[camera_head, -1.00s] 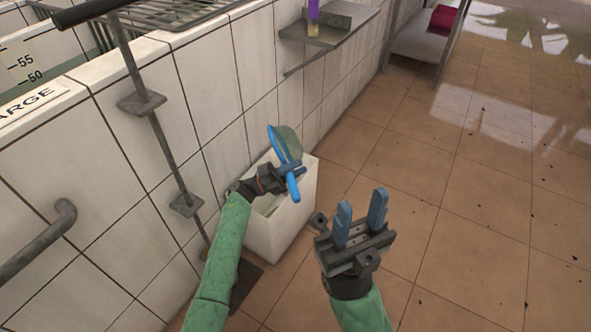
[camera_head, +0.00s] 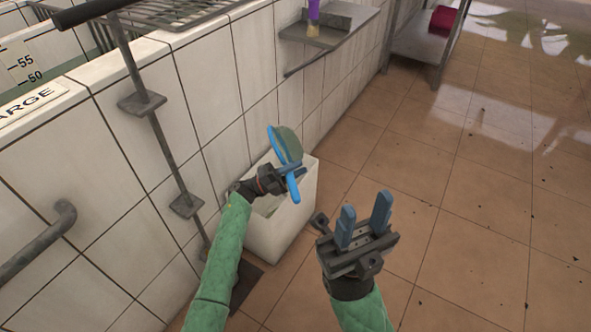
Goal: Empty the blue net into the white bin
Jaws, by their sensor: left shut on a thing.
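The blue net (camera_head: 274,141) has a bright blue handle and rim with a dull green mesh. It is held tilted over the white bin (camera_head: 276,236), which stands on the floor against the tiled wall. My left gripper (camera_head: 296,171) is shut on the blue net above the bin's opening. The gripper and net hide part of the opening, and I cannot tell what lies in the bin or in the mesh. My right gripper (camera_head: 362,228) is to the right of the bin, fingers pointing up, open and empty.
A metal shelf (camera_head: 328,30) on the wall holds a purple-handled brush (camera_head: 313,14). A grey pipe rail (camera_head: 150,140) runs down the wall at the left. A rack with a crimson item (camera_head: 444,19) stands far back.

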